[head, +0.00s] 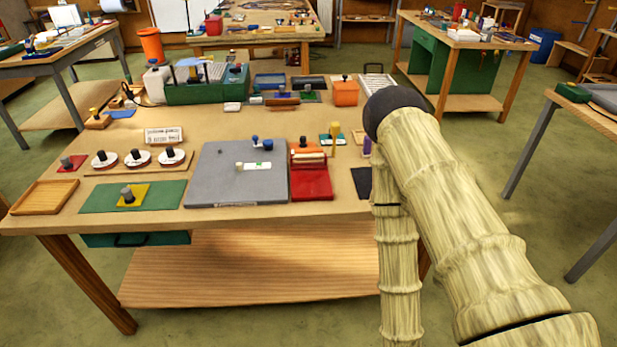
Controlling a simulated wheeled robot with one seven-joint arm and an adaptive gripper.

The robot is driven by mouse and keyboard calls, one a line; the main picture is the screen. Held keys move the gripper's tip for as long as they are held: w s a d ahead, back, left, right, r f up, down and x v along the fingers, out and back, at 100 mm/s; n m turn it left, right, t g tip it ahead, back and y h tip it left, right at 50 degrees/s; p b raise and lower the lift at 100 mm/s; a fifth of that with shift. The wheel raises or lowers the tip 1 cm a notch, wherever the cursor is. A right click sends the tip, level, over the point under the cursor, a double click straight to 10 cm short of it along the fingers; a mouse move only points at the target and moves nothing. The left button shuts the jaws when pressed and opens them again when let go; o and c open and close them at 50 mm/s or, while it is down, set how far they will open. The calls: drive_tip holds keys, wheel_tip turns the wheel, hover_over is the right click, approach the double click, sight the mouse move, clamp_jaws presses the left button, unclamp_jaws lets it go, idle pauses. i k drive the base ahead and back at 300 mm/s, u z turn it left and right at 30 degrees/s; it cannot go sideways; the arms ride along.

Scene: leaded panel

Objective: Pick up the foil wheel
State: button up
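Three white discs with dark knobs stand in a row on a wooden strip at the left of the workbench: a left disc (105,161), a middle disc (138,159) and a right disc (171,158). They look like wheels or reels, but I cannot tell which thing is the foil wheel. A small sign (164,135) stands behind them, its text too small to read surely. My arm crosses the right side of the head view, over the bench's right end. My gripper is not in view, so its state does not show.
The workbench (215,122) also holds a grey board (215,185), a red block tool (311,182), a green mat (95,197) with a knobbed yellow plate, a wooden tray (44,196) and a green bin (180,97). Green floor lies open around it; other tables stand behind and right.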

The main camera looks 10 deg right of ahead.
sight(137, 159)
drive_tip(key=u, duration=0.65)
drive_tip(key=i, duration=1.3)
drive_tip(key=z, duration=0.8)
